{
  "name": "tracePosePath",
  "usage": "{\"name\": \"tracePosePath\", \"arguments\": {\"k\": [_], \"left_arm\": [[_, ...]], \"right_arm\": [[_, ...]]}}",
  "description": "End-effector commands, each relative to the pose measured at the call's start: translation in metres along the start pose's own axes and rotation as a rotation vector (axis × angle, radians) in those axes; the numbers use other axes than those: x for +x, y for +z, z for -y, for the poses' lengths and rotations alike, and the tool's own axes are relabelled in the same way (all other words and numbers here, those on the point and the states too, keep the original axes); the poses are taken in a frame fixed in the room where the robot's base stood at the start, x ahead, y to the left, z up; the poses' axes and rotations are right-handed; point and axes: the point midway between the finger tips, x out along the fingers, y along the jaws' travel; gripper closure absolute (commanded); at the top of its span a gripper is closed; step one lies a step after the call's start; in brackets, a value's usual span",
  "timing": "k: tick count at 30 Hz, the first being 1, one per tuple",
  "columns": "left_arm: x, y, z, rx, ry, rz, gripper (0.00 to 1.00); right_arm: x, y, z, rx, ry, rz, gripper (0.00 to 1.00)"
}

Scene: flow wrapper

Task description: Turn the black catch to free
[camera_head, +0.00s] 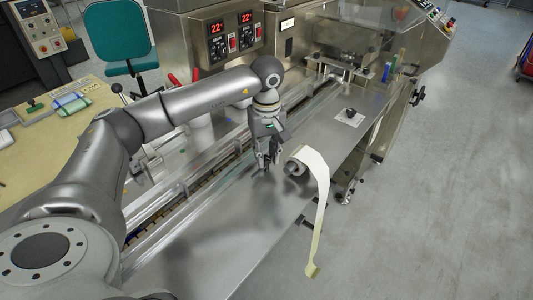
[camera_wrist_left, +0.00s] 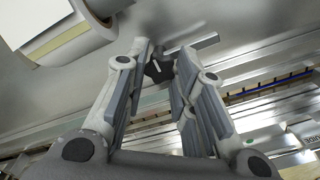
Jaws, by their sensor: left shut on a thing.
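My left gripper (camera_head: 267,168) points down at the metal table beside the film roll. In the left wrist view, its fingers (camera_wrist_left: 163,62) stand on both sides of the black catch (camera_wrist_left: 158,70), shut on it. A pale line shows on top of the catch, and a grey metal bar (camera_wrist_left: 196,47) lies just beyond it. In the head view the catch is hidden by the gripper or too small to tell. My right gripper is in neither view.
A film roll (camera_head: 296,168) sits right of my left gripper, its strip (camera_head: 319,205) hanging over the table edge; the roll also shows in the wrist view (camera_wrist_left: 75,40). A black knob (camera_head: 350,113) on a white plate is farther back. A rail channel (camera_head: 190,185) runs left of the gripper.

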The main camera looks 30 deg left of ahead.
Motion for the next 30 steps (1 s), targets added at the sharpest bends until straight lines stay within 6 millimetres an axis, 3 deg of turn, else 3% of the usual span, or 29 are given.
{"name": "tracePosePath", "arguments": {"k": [8,9,14,24,30], "left_arm": [[-0.003,-0.002,-0.001,-0.003,0.006,-0.005,0.99],[-0.003,-0.002,-0.001,-0.003,0.006,-0.005,0.74],[-0.002,-0.002,-0.001,-0.003,0.005,-0.004,0.54],[-0.003,-0.001,-0.001,-0.001,0.003,-0.002,0.53],[-0.029,-0.001,-0.001,-0.001,0.007,-0.004,0.53]], "right_arm": [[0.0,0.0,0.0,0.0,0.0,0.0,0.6],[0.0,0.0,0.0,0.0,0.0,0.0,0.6],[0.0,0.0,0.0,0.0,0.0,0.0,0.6],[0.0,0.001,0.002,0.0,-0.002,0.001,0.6],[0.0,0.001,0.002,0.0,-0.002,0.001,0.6]]}}
